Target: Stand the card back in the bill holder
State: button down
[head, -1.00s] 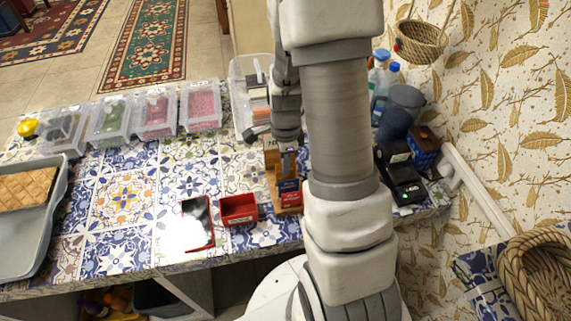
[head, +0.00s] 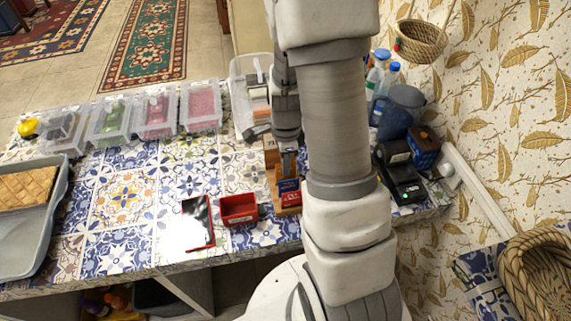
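A wooden stand (head: 270,160) with a small label on top is at the right of the tiled counter, partly hidden behind my arm. A blue card-like piece (head: 288,185) and a red one (head: 291,199) show at its front; which is the card I cannot tell. A red open box (head: 238,209) with a label is left of it. A flat dark panel with a red edge and bright glare (head: 197,212) lies further left. My gripper (head: 289,164) points down just above the blue piece. Its fingers are too small to read, and contact is unclear.
Clear lidded boxes (head: 158,113) line the back of the counter. A clear bin (head: 250,90) stands behind the stand. A black card terminal (head: 404,180) and bottles (head: 384,75) are at right. A grey tray (head: 40,225) is at left. The middle tiles are clear.

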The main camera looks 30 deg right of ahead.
jog(key=shift+f+b, duration=0.65)
jog(key=shift+f, duration=0.25)
jog(key=c, duration=0.8)
grip_release()
jog(key=shift+c, duration=0.2)
jog(key=shift+r, duration=0.1)
jog(key=shift+r+p, duration=3.05)
jog(key=shift+r, duration=0.4)
